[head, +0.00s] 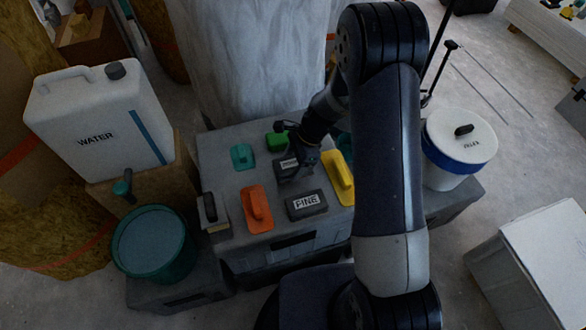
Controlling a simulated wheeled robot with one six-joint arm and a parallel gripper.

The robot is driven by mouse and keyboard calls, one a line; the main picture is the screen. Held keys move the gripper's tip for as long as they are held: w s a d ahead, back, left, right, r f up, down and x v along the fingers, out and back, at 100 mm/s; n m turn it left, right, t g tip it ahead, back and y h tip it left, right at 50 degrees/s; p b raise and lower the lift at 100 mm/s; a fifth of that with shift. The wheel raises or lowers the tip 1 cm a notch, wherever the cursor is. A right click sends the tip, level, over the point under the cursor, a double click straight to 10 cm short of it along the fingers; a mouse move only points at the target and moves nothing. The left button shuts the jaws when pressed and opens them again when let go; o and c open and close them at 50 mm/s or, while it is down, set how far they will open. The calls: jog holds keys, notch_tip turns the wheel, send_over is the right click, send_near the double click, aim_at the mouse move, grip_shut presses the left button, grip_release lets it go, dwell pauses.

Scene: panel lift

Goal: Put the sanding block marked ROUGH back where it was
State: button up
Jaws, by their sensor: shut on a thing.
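My gripper (301,158) is over the middle of the grey crate top (222,180), pointing down. It is shut on a dark grey block (290,170) with a small white label. The label is partly covered and too small to read surely; I take this as the ROUGH sanding block. The block is at or just above the crate top; I cannot tell if it touches. A second dark block, marked FINE (306,204), lies in front of it, close to the front edge.
An orange float (257,208) and a trowel (213,214) lie left, a yellow float (338,178) right. A teal tool (242,157) and a green block (277,142) lie behind. A water can (100,125), teal bucket (152,245) and white bucket (460,140) flank the crate.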

notch_tip(320, 180, down, 3)
jog(key=shift+r, duration=0.1)
jog(key=shift+c, duration=0.4)
jog(key=o, duration=1.1)
jog(key=shift+r, duration=0.1)
jog(key=p+v, duration=0.1)
jog(key=v, duration=1.1)
jog(key=shift+d, duration=0.1)
